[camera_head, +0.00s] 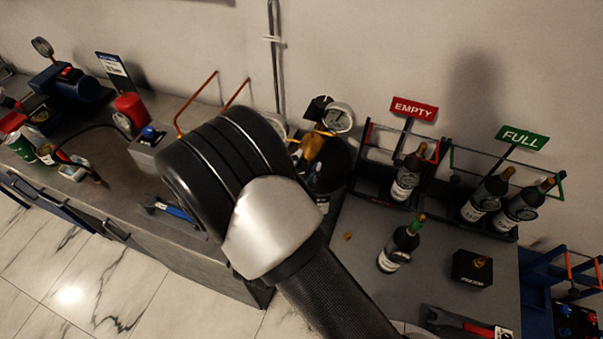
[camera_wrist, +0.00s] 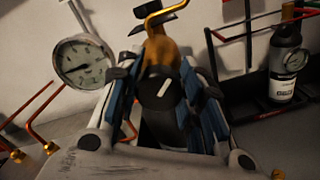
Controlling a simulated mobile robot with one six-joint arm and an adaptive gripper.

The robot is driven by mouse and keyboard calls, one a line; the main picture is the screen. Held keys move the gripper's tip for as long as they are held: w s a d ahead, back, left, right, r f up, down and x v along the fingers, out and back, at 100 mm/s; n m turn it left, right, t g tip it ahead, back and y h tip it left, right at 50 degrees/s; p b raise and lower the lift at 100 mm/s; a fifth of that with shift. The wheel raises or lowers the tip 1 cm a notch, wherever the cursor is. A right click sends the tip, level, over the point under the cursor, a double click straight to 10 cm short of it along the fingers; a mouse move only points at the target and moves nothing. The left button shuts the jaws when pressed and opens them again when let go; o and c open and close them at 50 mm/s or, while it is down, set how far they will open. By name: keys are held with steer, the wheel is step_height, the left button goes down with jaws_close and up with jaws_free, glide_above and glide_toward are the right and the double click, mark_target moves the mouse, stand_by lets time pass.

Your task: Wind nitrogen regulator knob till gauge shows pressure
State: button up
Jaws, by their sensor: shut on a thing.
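In the wrist view my gripper (camera_wrist: 165,95) has its blue-padded fingers on both sides of a black regulator knob (camera_wrist: 160,90) with a white mark, and is shut on it. The brass regulator body (camera_wrist: 160,48) rises just behind the knob. A round white gauge (camera_wrist: 84,62) is left of the fingers; its dark needle seems to point to the lower left, but the reading is too small to tell.
Racks signed EMPTY (camera_head: 414,108) and FULL (camera_head: 522,138) hold dark bottles on the right. A lone bottle (camera_head: 398,248) and a black box (camera_head: 472,268) stand in front. Copper pipes (camera_head: 197,102) rise from the left bench, close beside my arm.

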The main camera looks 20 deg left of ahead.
steer(key=m+b, duration=0.4)
steer(key=b, duration=0.1)
steer(key=shift+f+m, duration=0.3)
steer(key=shift+m, duration=0.1)
steer(key=m+b, duration=0.3)
steer(key=b, duration=0.1)
steer(key=shift+d+m, duration=0.1)
steer(key=shift+m, duration=0.2)
steer(key=m+b, duration=0.1)
steer(key=m, duration=0.1)
steer(key=shift+m, duration=2.1)
steer(key=o, duration=1.1)
steer(key=shift+s, duration=0.1)
